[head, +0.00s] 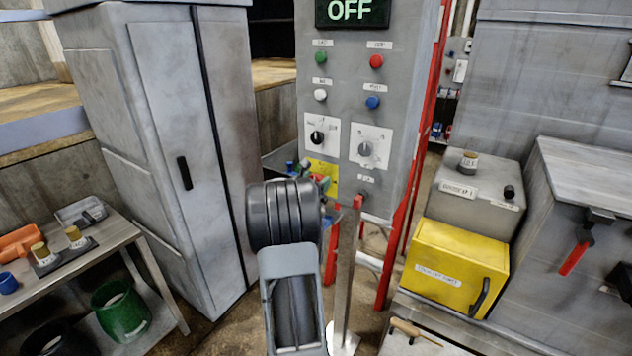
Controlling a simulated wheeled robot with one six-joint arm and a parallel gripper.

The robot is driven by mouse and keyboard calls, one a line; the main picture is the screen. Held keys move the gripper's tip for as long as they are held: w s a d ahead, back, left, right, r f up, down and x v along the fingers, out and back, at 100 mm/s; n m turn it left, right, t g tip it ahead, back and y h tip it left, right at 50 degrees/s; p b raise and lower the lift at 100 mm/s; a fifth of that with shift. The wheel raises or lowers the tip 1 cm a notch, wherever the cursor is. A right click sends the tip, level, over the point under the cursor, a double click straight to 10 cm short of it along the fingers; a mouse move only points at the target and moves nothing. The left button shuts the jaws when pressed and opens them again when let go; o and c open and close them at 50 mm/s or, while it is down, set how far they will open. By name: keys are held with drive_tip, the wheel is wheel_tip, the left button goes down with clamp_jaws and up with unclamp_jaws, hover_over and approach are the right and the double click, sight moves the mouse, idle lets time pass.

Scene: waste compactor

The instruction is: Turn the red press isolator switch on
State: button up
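A yellow plate (325,168) sits low on the left of the grey control panel (345,205). A small red part (325,184) shows at its lower edge and looks like the red isolator switch; its setting cannot be read. The display (352,10) at the top of the panel reads OFF. My dark arm end covers the area just left of and below the plate. My gripper (312,180) is mostly hidden there, close to the plate in the picture. I cannot tell whether it touches the switch, or whether its fingers are open.
Two rotary knobs (317,138) (366,150) and several coloured buttons sit above the plate. A red post (405,200) edges the panel's right. A grey cabinet (160,140) stands left. Right are a yellow box (455,268) and a grey machine with a red-ended lever (574,258).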

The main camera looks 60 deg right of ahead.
drive_tip(key=c, duration=0.5)
